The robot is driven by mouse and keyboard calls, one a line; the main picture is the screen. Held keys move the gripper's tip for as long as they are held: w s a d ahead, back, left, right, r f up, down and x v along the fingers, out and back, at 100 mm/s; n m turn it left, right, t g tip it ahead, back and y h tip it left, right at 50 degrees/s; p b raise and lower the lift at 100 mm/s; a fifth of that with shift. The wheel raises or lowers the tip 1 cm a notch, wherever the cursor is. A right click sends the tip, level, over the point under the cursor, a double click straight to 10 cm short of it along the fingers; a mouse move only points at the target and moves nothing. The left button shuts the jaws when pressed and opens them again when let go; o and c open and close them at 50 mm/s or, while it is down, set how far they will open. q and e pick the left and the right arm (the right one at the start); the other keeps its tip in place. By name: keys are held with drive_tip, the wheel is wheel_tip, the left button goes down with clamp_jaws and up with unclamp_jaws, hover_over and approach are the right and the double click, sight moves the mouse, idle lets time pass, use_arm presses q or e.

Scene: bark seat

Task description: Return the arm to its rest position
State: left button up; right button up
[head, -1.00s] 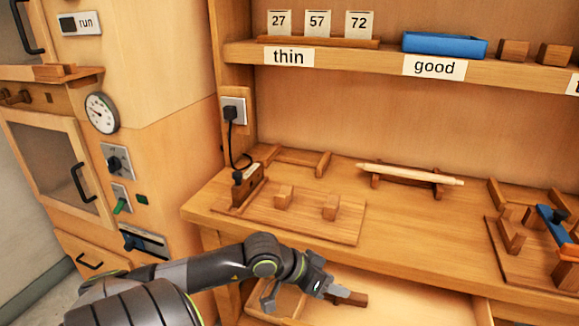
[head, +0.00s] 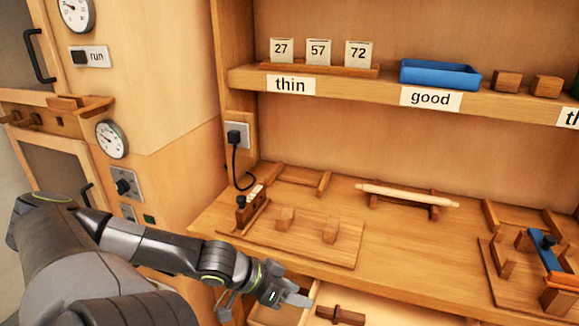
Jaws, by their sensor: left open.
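My left arm comes in from the lower left, with its elbow bent and raised in front of the cabinet. My left gripper (head: 268,301) is open and empty, over the left part of the open drawer (head: 385,308) under the bench. A dark wooden piece (head: 340,315) lies in the drawer to the right of the gripper, apart from its fingers. My right gripper is not in view.
The bench (head: 390,255) carries a wooden board with blocks (head: 310,243), a rolling pin on a stand (head: 408,195) and a blue-topped fixture (head: 545,250). A shelf above holds number cards (head: 318,52) and a blue tray (head: 440,75). The cabinet (head: 170,85) stands left.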

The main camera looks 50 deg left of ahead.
use_arm(q)
drive_tip(key=shift+s+a+r+p, duration=0.25)
drive_tip(key=shift+s+r+p, duration=0.15)
drive_tip(key=shift+s+r, duration=0.05)
